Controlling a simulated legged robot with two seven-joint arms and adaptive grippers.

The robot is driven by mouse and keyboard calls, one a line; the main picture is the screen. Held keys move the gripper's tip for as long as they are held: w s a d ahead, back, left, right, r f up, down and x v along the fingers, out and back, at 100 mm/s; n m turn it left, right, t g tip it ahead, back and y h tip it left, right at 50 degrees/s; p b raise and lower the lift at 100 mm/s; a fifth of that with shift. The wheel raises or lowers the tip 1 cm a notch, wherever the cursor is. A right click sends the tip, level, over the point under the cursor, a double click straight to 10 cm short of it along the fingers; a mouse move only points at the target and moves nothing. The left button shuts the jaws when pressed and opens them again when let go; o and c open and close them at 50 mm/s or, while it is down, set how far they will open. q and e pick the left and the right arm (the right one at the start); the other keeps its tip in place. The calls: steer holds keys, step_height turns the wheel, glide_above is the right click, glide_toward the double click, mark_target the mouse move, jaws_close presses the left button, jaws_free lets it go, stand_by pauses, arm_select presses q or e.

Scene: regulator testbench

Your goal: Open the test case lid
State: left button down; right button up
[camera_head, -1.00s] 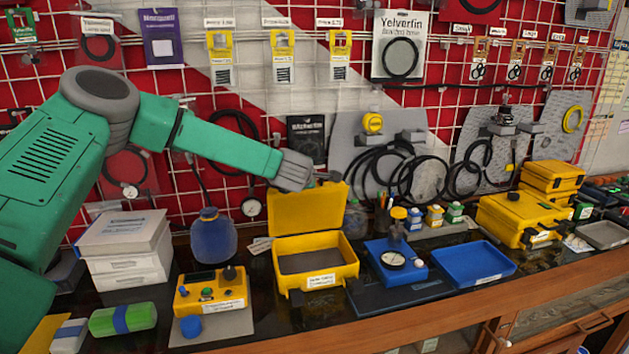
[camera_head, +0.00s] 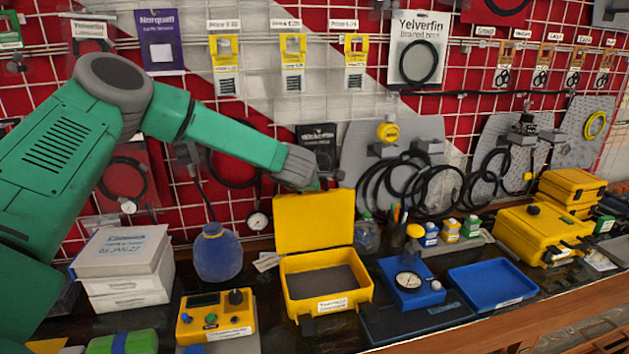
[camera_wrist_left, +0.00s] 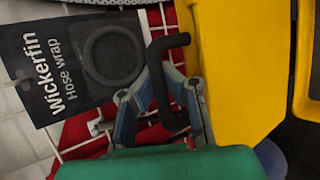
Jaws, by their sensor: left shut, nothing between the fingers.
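The yellow test case (camera_head: 364,293) stands on the dark bench top with its dark-floored base empty. Its yellow lid (camera_head: 314,222) stands up at the back of the base, wide open. The lid also fills part of the right side of the left wrist view (camera_wrist_left: 235,70). My left gripper (camera_head: 328,181) is at the top edge of the lid, mostly hidden at its tips. In the left wrist view my left gripper (camera_wrist_left: 162,98) is shut beside the lid, with a black bent bar in front of its fingers. My right gripper is in neither view.
A yellow control box (camera_head: 216,318) and a blue jar (camera_head: 217,255) are left of the case. A blue gauge stand (camera_head: 409,283) and a blue tray (camera_head: 492,285) are to its right. A black hose wrap packet (camera_wrist_left: 75,65) hangs close to my left gripper.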

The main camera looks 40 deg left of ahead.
arm_select(q)
steer(key=shift+w+r, duration=0.2)
steer(key=shift+r, duration=0.05)
steer(key=c, duration=1.6)
jaws_free()
steer(key=shift+s+a, duration=0.1)
steer(key=shift+s, duration=0.05)
steer(key=shift+f, duration=0.1)
steer(key=v, duration=1.2)
steer(key=shift+f, duration=0.15)
